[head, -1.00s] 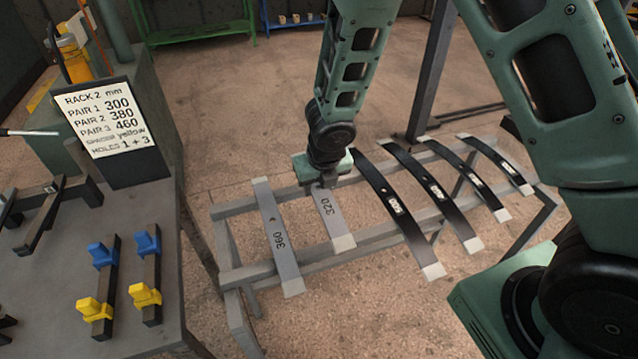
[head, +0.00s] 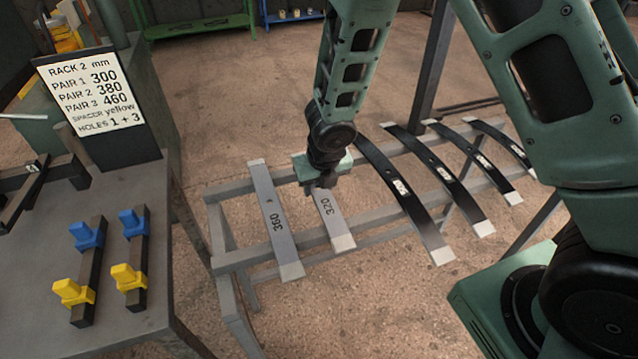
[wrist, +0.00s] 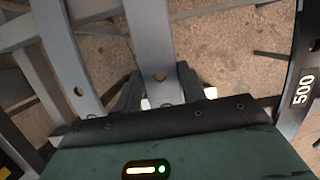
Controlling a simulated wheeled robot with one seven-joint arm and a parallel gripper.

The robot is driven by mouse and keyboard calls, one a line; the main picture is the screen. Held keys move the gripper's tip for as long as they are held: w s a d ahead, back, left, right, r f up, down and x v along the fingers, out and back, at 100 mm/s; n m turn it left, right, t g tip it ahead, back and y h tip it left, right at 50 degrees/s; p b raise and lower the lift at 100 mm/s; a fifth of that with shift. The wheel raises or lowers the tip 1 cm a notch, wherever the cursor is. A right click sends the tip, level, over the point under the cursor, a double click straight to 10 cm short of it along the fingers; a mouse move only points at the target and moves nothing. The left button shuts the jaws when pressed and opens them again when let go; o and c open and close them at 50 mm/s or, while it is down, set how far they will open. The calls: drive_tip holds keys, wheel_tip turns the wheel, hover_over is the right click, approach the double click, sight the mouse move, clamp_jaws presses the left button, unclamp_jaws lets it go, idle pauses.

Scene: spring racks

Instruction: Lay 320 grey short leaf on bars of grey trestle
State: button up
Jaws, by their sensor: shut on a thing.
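The grey short leaf marked 320 (head: 333,217) lies across the two bars of the grey trestle (head: 228,262), with its pale near end on the front bar. My gripper (head: 325,186) is over the leaf's rear half and shut on it. In the wrist view, the leaf (wrist: 150,45) runs away between the fingers of my gripper (wrist: 160,98). The leaf's far end is mostly hidden behind my gripper in the head view. The grey leaf marked 360 (head: 272,215) lies just left of it on the same bars.
Several black leaves lie to the right on the trestle, the nearest (head: 406,200) marked 500. A bench (head: 60,225) at left holds blue and yellow clamp-like pieces and a sign (head: 97,100) reading RACK 2. A dark post (head: 433,70) stands behind the trestle.

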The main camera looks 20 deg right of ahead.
drive_tip(key=o, duration=1.3)
drive_tip(key=p+v, duration=0.8)
drive_tip(key=v, duration=0.9)
drive_tip(key=shift+r, duration=0.3)
drive_tip(key=s+a+r+m+g, duration=0.1)
drive_tip(key=s+r+m, duration=0.3)
drive_tip(key=s+m, duration=0.6)
drive_tip(key=s+a+r+m+g, duration=0.2)
drive_tip(key=s+r+m, duration=0.3)
drive_tip(key=s+m, duration=0.5)
drive_tip(key=a+m, duration=0.1)
drive_tip(key=m, duration=0.6)
drive_tip(key=shift+s+a+r+y, duration=0.3)
drive_tip(key=shift+s+r, duration=0.05)
drive_tip(key=shift+s+a+r+m, duration=0.1)
drive_tip(key=shift+s+m, duration=0.4)
drive_tip(key=shift+m, duration=0.2)
drive_tip(key=shift+c, duration=0.4)
